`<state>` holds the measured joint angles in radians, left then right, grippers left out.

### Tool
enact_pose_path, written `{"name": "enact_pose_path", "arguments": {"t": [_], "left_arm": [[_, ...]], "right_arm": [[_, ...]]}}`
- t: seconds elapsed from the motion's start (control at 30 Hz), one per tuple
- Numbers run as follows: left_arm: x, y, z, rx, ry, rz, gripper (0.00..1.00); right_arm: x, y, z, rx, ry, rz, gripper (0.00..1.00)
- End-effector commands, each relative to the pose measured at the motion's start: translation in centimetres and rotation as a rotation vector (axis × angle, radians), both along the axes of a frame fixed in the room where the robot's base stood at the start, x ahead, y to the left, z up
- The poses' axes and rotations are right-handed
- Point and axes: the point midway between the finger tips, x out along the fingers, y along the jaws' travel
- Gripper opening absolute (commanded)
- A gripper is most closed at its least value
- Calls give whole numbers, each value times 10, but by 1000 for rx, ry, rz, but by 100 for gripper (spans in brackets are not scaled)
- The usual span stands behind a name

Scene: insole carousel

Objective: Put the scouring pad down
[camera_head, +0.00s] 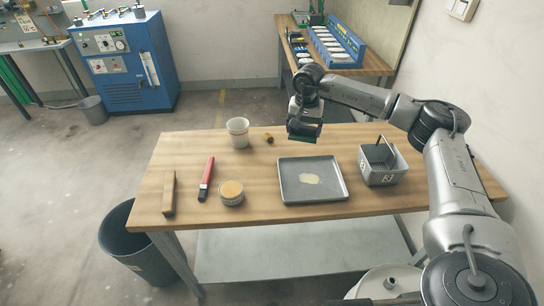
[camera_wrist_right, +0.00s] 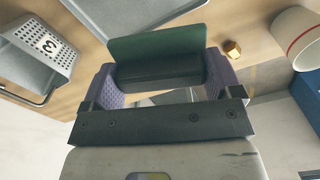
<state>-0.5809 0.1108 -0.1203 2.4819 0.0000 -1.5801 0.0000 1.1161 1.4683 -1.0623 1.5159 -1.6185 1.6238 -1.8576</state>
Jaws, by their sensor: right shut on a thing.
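My right gripper (camera_head: 304,122) is above the far middle of the wooden table, behind the grey tray. It is shut on the dark green scouring pad (camera_head: 301,139). In the right wrist view the pad (camera_wrist_right: 155,42) sits between the two purple fingers of the gripper (camera_wrist_right: 160,70), its green edge sticking out past them. The pad appears to be in the air above the table. The metal tray (camera_head: 286,193) lies in front of it with a pale patch (camera_head: 310,179) on its floor. My left gripper is not in view.
A grey basket (camera_head: 370,180) stands right of the tray. A white cup (camera_head: 238,140) and a small brass piece (camera_head: 269,138) are left of the gripper. A round tub (camera_head: 231,199), red-handled tool (camera_head: 206,175) and wooden piece (camera_head: 169,195) lie further left. Bare wood shows behind the tray.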

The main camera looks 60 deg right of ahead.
Motion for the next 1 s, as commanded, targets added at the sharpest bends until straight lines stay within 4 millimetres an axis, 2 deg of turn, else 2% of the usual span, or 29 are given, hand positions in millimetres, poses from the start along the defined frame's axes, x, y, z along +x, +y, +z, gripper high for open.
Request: {"name": "enact_pose_path", "arguments": {"t": [0.17, 0.27, 0.5, 0.7, 0.83, 1.0], "left_arm": [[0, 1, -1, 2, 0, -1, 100], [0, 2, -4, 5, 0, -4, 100], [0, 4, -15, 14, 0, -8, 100], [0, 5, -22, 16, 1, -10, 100], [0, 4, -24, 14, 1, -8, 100], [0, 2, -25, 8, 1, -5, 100]], "right_arm": [[6, -15, -4, 0, 0, -64, 66], [21, -12, -12, 2, -2, -79, 66], [70, -6, -43, 1, -1, -81, 66], [102, -3, -62, 0, 0, -83, 66], [114, -2, -68, 0, -1, -82, 66], [118, -2, -71, -2, 0, -82, 66]]}}
